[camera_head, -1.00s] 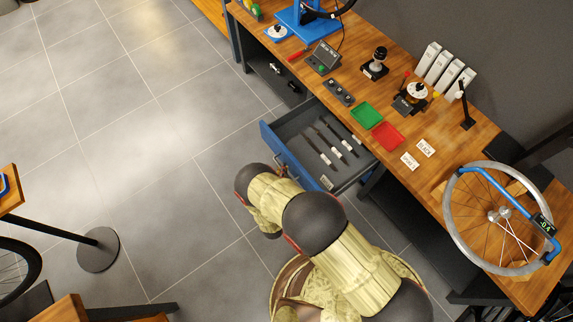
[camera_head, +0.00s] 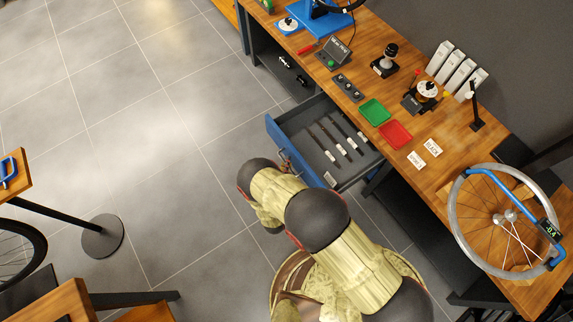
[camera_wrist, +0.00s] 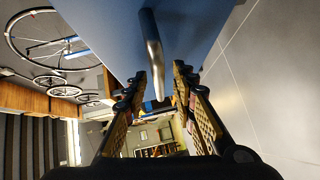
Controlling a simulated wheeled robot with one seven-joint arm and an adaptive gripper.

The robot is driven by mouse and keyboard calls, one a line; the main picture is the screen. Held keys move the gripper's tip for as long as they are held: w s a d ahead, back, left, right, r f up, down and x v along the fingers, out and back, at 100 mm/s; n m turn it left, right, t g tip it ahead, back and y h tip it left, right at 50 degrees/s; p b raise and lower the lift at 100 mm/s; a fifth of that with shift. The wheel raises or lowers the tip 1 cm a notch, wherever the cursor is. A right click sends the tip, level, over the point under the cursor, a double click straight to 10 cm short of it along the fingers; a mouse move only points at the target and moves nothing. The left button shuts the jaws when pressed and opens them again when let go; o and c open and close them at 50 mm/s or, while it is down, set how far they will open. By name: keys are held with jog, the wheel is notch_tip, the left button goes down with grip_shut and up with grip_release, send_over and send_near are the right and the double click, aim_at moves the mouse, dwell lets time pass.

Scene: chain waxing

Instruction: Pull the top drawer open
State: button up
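The top drawer (camera_head: 317,168) stands pulled out from under the wooden workbench, with its blue front (camera_head: 290,148) facing my arm. Its dark inside holds several slim tools with white labels. In the head view my gripper (camera_head: 284,163) is at the drawer front by the handle, mostly hidden by my arm. In the wrist view the metal handle (camera_wrist: 153,45) runs down from the blue front between the two fingers of my gripper (camera_wrist: 161,82). The fingers are apart, with gaps seen beside the handle; firm contact is not clear.
The workbench (camera_head: 455,140) carries a green tray (camera_head: 374,112), a red tray (camera_head: 396,134), white labels and a wheel (camera_head: 455,215) at the right. A round stand base (camera_head: 102,236) and another table are at the left. The grey floor between is clear.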

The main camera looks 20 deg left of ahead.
jog(key=s+d+r, duration=0.1)
jog(key=s, duration=1.1)
jog(key=shift+r, duration=0.35)
jog(key=shift+w, duration=0.1)
